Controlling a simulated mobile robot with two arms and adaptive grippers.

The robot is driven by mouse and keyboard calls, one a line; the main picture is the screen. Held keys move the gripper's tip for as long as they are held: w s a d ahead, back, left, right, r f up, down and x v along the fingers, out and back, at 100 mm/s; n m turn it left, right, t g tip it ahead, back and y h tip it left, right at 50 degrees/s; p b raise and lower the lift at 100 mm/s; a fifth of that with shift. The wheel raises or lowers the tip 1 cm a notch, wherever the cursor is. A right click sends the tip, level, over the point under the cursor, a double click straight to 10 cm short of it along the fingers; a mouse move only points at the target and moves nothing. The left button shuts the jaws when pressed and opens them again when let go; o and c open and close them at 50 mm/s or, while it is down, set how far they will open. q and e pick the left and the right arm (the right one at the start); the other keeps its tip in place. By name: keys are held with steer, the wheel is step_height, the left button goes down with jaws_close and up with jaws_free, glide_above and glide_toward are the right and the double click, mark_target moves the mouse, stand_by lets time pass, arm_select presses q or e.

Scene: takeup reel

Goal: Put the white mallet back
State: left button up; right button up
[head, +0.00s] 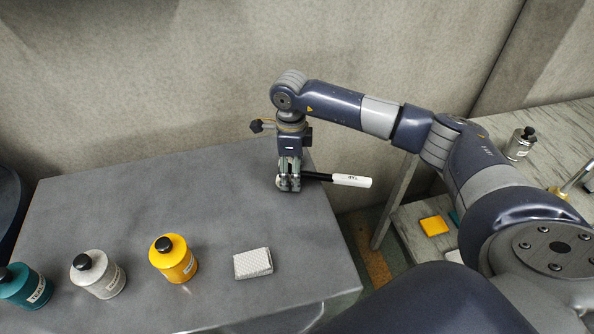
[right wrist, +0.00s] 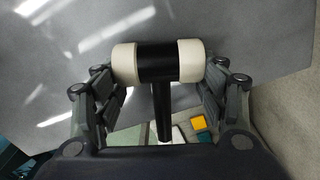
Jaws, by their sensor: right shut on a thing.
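The white mallet shows in the head view by its handle (head: 350,181), which has a white, labelled end and sticks out rightward past the grey table's edge. My right gripper (head: 288,184) points down at the table's right side and is shut on the mallet; it hides most of the head. In the right wrist view, the mallet head (right wrist: 158,62) has cream ends and a black middle, and lies across between the two fingers of the right gripper (right wrist: 162,88). Whether the head touches the table I cannot tell. My left gripper is not in view.
The grey table (head: 130,200) holds a teal bottle (head: 28,288), a white bottle (head: 100,277), a yellow bottle (head: 175,262) and a folded white cloth (head: 252,263). Its back middle is clear.

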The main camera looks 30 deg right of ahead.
steer(key=r+b, duration=0.2)
steer(key=r, duration=0.1)
steer(key=shift+w+r, duration=0.1)
steer(key=shift+w, duration=0.1)
steer(key=s+b, duration=0.1)
steer(key=s, duration=0.4)
steer(key=s+r+b, duration=0.1)
steer(key=s+b, duration=0.1)
steer(key=s, duration=0.3)
steer(key=s+b, duration=0.2)
steer(key=s, duration=0.3)
steer(key=shift+d+r, duration=0.1)
steer(key=shift+r, duration=0.1)
steer(key=shift+s+r, duration=0.15)
steer(key=shift+s, duration=0.5)
steer(key=o, duration=0.6)
steer(key=c, duration=0.5)
steer(key=shift+o, duration=0.2)
steer(key=shift+w, duration=0.1)
